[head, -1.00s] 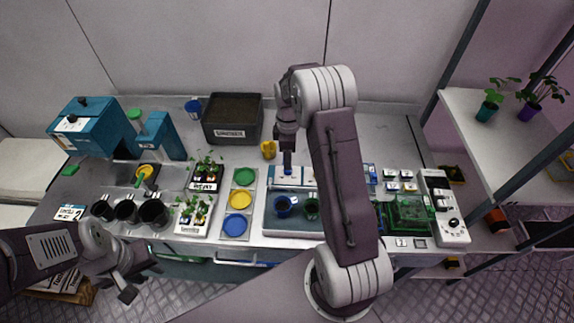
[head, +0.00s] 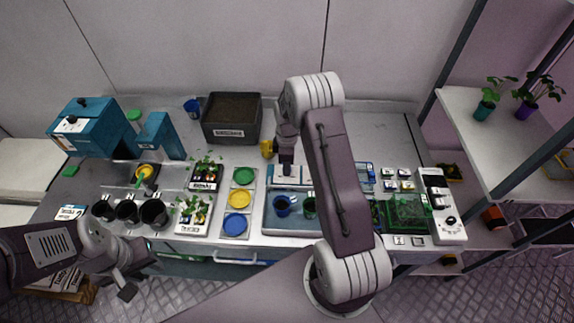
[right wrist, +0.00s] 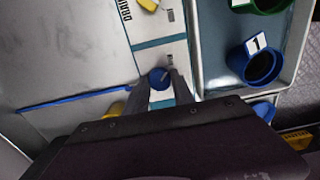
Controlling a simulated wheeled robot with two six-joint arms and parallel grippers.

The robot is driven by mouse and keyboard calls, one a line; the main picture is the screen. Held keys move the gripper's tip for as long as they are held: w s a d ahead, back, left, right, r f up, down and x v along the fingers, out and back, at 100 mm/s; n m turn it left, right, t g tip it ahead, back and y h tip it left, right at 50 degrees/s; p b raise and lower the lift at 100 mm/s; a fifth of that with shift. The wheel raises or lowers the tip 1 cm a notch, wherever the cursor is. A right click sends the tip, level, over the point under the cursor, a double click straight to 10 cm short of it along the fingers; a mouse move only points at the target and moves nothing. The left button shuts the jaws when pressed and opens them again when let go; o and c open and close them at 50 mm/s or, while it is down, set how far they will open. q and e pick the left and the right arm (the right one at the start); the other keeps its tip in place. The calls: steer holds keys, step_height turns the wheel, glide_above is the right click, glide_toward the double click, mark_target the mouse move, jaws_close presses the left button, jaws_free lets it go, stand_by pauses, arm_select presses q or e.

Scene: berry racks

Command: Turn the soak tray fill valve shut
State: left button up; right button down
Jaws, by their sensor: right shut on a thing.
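The soak tray (head: 270,218) is a blue-grey basin at the front middle of the bench, holding a blue pot (head: 283,207) and a green pot (head: 309,208). A light panel with teal bands runs along its back edge. The fill valve shows as a round blue knob (right wrist: 159,77) on this panel in the right wrist view. My right gripper (right wrist: 160,88) is shut on the knob, with a finger on each side. In the head view my right gripper (head: 287,170) hides the knob. My left gripper (head: 127,288) is low at the front left, away from the tray; its jaws are unclear.
A yellow mug (head: 266,149) and a dark soil bin (head: 230,133) stand behind the tray. Colored discs (head: 239,199) lie to its left. A green transparent box (head: 408,213) and a white control panel (head: 443,205) are to its right.

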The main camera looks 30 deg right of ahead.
steer(key=m, duration=0.8)
steer(key=shift+m, duration=0.4)
steer(key=m, duration=0.4)
steer(key=shift+m, duration=2.5)
steer(key=shift+w, duration=0.1)
steer(key=shift+r, duration=0.1)
steer(key=c, duration=1.1)
jaws_free()
